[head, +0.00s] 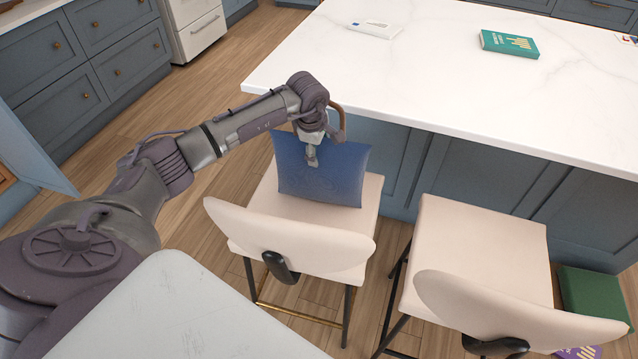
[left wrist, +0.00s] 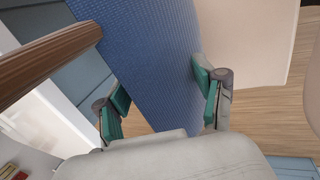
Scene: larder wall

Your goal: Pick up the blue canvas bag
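The blue canvas bag (head: 322,172) stands upright, leaning slightly, on the cream seat of the left stool. Its brown handle (head: 339,122) arches above it and crosses the upper left of the left wrist view (left wrist: 50,55). My left gripper (head: 312,150) is at the bag's top, with one finger in front of the bag; the other is hidden. In the left wrist view, the spread teal-padded fingers (left wrist: 160,95) have the blue fabric (left wrist: 155,60) between them. A small gap shows beside the left pad; firm contact cannot be told. My right gripper is out of view.
The white island counter (head: 460,100) lies just behind the bag, with a green book (head: 509,44) on it. A second cream stool (head: 480,245) stands to the right. The left stool's backrest (head: 290,240) is in front of the bag. A green box (head: 595,295) is at lower right.

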